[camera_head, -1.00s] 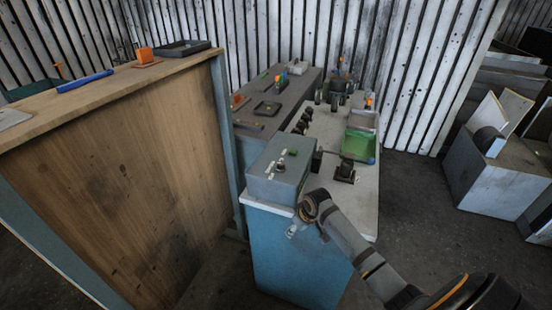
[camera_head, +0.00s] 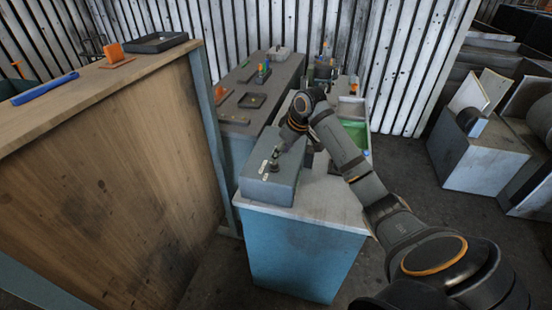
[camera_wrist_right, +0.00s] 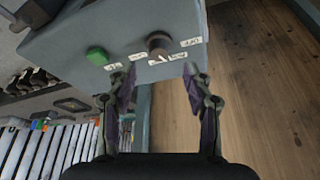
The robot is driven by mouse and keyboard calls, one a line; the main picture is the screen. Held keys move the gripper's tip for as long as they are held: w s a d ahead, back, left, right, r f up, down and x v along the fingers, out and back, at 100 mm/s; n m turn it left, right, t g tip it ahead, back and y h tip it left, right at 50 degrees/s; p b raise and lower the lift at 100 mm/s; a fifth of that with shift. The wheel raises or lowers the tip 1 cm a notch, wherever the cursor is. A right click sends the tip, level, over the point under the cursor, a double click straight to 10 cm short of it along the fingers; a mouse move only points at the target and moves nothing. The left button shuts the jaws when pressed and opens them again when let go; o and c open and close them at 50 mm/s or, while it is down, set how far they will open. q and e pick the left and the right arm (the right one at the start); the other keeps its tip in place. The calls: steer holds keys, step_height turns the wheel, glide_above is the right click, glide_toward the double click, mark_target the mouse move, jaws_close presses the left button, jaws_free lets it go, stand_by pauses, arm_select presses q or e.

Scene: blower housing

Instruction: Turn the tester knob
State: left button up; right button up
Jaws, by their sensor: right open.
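The tester (camera_head: 272,172) is a grey box at the near left corner of the blue bench's white top. Its dark round knob (camera_wrist_right: 158,42) shows in the right wrist view, with white labels around it and a green button (camera_wrist_right: 97,55) to its left. In the head view the knob (camera_head: 274,165) is small beside my gripper. My left gripper is in neither view.
A tall wooden-sided counter (camera_head: 110,150) stands on the left with a blue bar (camera_head: 45,88) and a black tray (camera_head: 156,42) on top. A green bin (camera_head: 357,132) sits behind my right arm. Grey concrete-like blocks stand at the right.

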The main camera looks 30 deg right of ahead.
mark_target(277, 165)
steer(key=x, duration=0.4)
steer(key=shift+w+p, duration=0.2)
steer(key=shift+p, duration=0.1)
steer(key=shift+x, duration=0.9)
steer(key=shift+f, duration=0.15)
steer(key=shift+c, duration=0.3)
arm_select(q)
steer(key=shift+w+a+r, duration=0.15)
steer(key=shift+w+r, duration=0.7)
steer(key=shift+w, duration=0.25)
arm_select(e)
steer(key=shift+s, duration=0.1)
jaws_close()
